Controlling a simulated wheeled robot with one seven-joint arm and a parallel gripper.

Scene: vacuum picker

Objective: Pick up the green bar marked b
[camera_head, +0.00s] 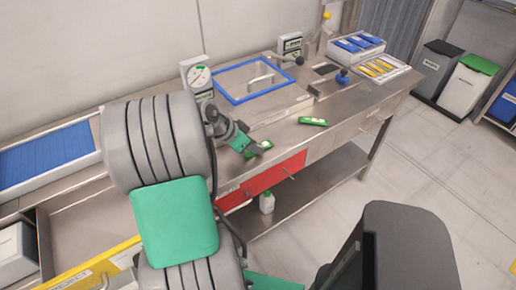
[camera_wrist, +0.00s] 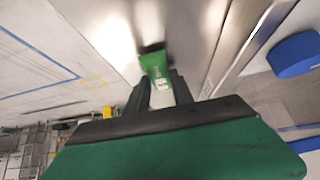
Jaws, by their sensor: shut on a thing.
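My gripper (camera_head: 253,147) is low over the steel counter, left of the middle in the head view. It is shut on a green bar (camera_head: 262,148). In the wrist view the held green bar (camera_wrist: 155,66) sits between the dark fingers of my gripper (camera_wrist: 161,90), with a white label whose mark is too small to read. Whether the bar still touches the counter I cannot tell. Another green bar (camera_head: 313,121) with a pale label lies flat on the counter to the right, apart from my gripper.
A blue-framed lid with a handle (camera_head: 257,78) and a gauge (camera_head: 199,76) stand behind. Trays with blue packs (camera_head: 357,43) and yellow bars (camera_head: 380,67) are at the right end. A red drawer front (camera_head: 275,178) is below. The counter around the other bar is clear.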

